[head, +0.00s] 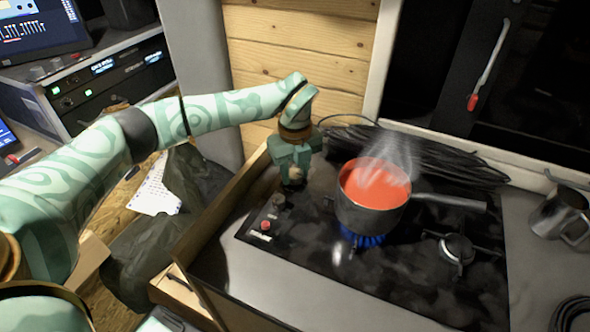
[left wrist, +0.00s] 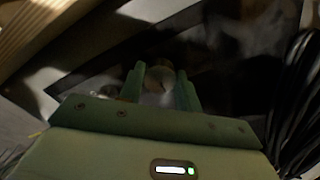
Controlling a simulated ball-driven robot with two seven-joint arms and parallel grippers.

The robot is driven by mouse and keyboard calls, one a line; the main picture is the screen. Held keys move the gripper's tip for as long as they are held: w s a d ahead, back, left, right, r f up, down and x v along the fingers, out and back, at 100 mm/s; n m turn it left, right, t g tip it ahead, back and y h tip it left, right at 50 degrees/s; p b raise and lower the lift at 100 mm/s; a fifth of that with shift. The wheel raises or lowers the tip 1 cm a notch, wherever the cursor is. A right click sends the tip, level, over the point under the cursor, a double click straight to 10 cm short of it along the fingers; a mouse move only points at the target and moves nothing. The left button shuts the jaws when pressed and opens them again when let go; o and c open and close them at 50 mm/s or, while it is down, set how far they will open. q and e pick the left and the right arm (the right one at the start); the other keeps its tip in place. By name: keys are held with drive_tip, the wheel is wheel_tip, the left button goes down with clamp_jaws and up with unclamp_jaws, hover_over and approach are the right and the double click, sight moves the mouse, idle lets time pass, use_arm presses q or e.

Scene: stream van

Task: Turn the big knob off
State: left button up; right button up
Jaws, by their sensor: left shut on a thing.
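My left gripper (head: 294,178) points down at the left edge of the black cooktop (head: 400,282). It is shut on a round pale knob, the big knob (left wrist: 159,80), which shows between the two green fingers in the left wrist view. The fingers hide most of the knob in the head view. A blue flame (head: 362,239) burns under a dark pot (head: 372,218) of steaming red liquid. My right gripper is not in view.
A smaller dark knob (head: 279,200) and a red button (head: 265,225) sit nearer on the cooktop. The pot's handle (head: 450,201) points right. Black cables (head: 425,155) lie behind the pot. A second burner (head: 457,249) is unlit. A metal mug (head: 558,215) stands at right.

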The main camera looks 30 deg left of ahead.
use_arm(q)
drive_tip(key=shift+r, duration=0.1)
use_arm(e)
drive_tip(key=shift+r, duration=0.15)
use_arm(q)
drive_tip(key=shift+r+m+p, duration=0.15)
drive_tip(key=shift+m+p, duration=0.55)
drive_tip(key=shift+p, duration=0.15)
drive_tip(key=shift+m+p, duration=1.15)
drive_tip(key=shift+m, duration=0.05)
drive_tip(key=m+p, duration=0.3)
drive_tip(key=m, duration=0.2)
drive_tip(key=shift+m, duration=0.3)
drive_tip(key=m+p, duration=0.2)
drive_tip(key=m, duration=0.2)
drive_tip(key=shift+w+m+p, duration=0.1)
drive_tip(key=shift+m+p, duration=0.45)
drive_tip(key=shift+m, duration=1.55)
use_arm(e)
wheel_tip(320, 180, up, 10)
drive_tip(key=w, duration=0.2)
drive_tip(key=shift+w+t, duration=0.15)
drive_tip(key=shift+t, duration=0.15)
use_arm(q)
drive_tip(key=o, duration=1)
drive_tip(key=shift+f, duration=0.2)
drive_tip(key=shift+c, duration=0.2)
